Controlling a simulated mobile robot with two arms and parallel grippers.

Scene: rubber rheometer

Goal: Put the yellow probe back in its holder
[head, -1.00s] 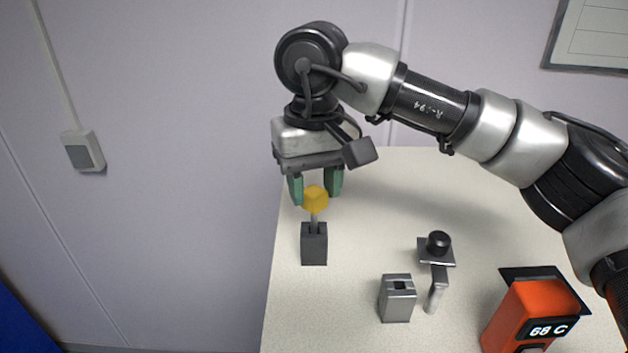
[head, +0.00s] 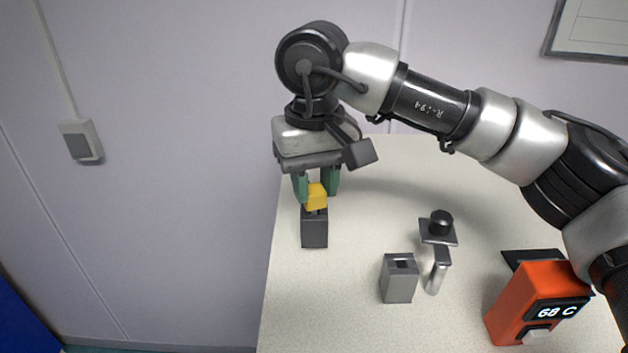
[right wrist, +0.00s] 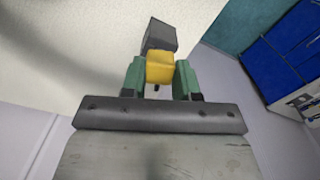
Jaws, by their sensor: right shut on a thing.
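The yellow probe (head: 316,197) has a blocky yellow head, with a little of its stem showing below it. It is upright over a dark grey slotted block (head: 314,232), apparently its holder, and the stem goes into the block's top. My right gripper (head: 317,186) points down, its green fingers shut on the yellow head from both sides. The right wrist view shows the yellow head (right wrist: 159,67) between the fingers (right wrist: 158,77), with the dark block (right wrist: 161,35) beyond it. My left gripper is not in view.
A lighter grey slotted block (head: 398,282) stands to the right, beside a metal stand with a black knob (head: 441,222). An orange meter reading 68 C (head: 520,305) is at the front right. The dark block is near the table's left edge (head: 268,290).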

